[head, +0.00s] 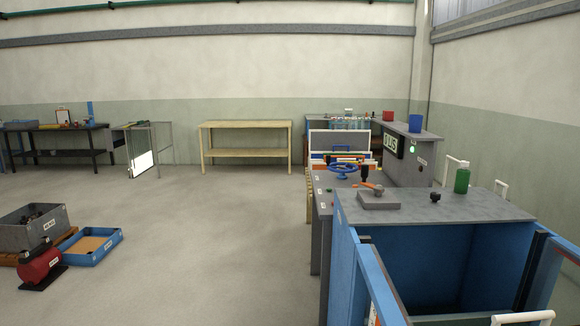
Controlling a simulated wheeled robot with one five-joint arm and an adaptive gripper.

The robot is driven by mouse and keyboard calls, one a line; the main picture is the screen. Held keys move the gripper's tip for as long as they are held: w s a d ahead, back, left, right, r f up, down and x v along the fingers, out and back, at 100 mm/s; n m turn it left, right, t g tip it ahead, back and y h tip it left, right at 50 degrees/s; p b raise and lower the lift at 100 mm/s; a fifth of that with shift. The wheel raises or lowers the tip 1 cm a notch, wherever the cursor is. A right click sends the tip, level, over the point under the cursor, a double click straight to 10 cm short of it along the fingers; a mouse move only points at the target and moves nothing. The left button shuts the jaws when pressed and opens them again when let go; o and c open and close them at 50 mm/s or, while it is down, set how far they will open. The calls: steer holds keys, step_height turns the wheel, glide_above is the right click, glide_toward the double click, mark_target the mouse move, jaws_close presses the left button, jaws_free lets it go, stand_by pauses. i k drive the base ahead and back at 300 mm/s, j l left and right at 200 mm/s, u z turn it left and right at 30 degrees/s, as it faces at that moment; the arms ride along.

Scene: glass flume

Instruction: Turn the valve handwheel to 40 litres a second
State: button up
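The blue valve handwheel (342,168) lies roughly flat above the grey bench top beside the flume, right of the middle in the head view. Its rim and spokes show, but I cannot read any position mark on it. A dark display (393,145) on the grey cabinet behind it faces left, seen at a steep angle. It shows pale characters that seem to end in "L/S"; the number is not clear. A green light (412,149) glows beside it. My gripper is not in view, and nothing visible touches the wheel.
The blue-walled flume (345,265) fills the right foreground. A wooden table (245,125) stands at the back; the middle floor is clear.

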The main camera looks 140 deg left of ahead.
mark_target(330, 166)
steer(key=l+u, duration=0.15)
steer(key=u, duration=1.45)
steer(key=i+j+u, duration=0.15)
steer(key=u, duration=2.5)
